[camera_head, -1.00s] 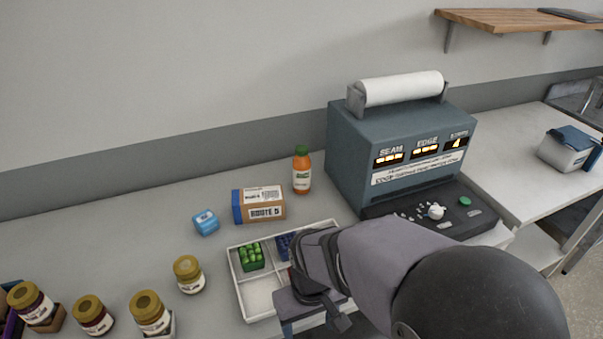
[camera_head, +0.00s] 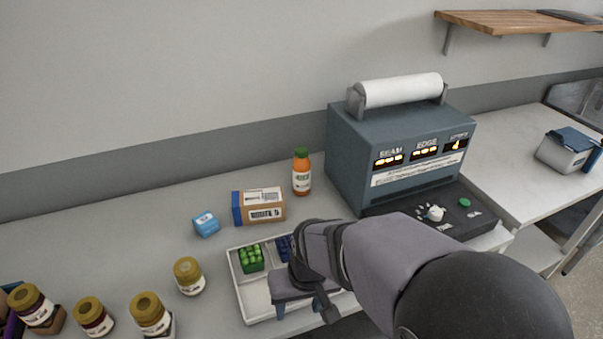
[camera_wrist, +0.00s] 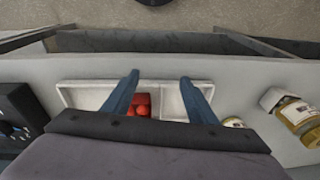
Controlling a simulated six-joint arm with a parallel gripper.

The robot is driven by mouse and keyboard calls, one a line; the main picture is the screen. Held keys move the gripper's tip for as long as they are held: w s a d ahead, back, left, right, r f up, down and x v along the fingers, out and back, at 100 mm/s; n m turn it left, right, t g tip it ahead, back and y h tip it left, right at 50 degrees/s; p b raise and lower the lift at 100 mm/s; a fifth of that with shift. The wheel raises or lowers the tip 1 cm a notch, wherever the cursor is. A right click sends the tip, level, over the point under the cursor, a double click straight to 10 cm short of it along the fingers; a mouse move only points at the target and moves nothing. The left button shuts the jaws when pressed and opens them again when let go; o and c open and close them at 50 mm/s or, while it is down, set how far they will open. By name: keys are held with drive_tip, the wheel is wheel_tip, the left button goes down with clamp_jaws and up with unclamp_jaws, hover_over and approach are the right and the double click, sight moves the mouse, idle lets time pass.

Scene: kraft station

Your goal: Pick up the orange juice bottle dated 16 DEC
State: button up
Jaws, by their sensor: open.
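An orange juice bottle (camera_head: 302,172) with a green cap stands upright at the back of the counter, left of the blue-grey machine. Its label is too small to read, so I cannot tell its date. My gripper (camera_head: 296,311) is over the front part of the white divided tray (camera_head: 243,290), well in front of the bottle. In the wrist view my gripper (camera_wrist: 158,78) has its two blue fingers spread apart with nothing held between them. The tray (camera_wrist: 85,96) and a red item (camera_wrist: 141,104) in it lie beneath the fingers. The bottle does not show in the wrist view.
A cardboard box (camera_head: 259,206) and a small blue box (camera_head: 206,224) stand left of the bottle. Several gold-lidded jars (camera_head: 187,276) line the front left. The machine (camera_head: 400,150) stands close on the bottle's right. Green (camera_head: 251,259) and dark blue produce sits in the tray.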

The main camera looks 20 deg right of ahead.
sight(301, 157)
drive_tip(key=w+d+r+t, duration=0.1)
drive_tip(key=w+d+t, duration=0.1)
drive_tip(key=w, duration=0.6)
drive_tip(key=w+d+r+m+t+h+b, duration=0.1)
drive_tip(key=w+r+t, duration=0.1)
drive_tip(key=w, duration=0.6)
drive_tip(key=w+d+r+m+t, duration=0.1)
drive_tip(key=w+d+t, duration=0.1)
drive_tip(key=w, duration=0.6)
drive_tip(key=shift+d+r+t+h+b, duration=0.3)
drive_tip(key=shift+d+t+h+b, duration=0.1)
drive_tip(key=shift+t, duration=0.5)
drive_tip(key=w+d+r+t+h, duration=0.1)
drive_tip(key=w+d+t, duration=0.1)
drive_tip(key=w+d, duration=0.1)
drive_tip(key=w+d+r+m+t+h+b, duration=0.1)
drive_tip(key=w+d+t+h, duration=0.1)
drive_tip(key=w, duration=0.4)
drive_tip(key=w+d+r+t+h+b, duration=0.1)
drive_tip(key=w+d+t+h, duration=0.1)
drive_tip(key=w+d, duration=0.1)
drive_tip(key=shift+x, duration=0.95)
drive_tip(key=shift+w+d+r+t+h, duration=0.15)
drive_tip(key=shift+w+d+t+h, duration=0.2)
drive_tip(key=shift+t+h, duration=0.2)
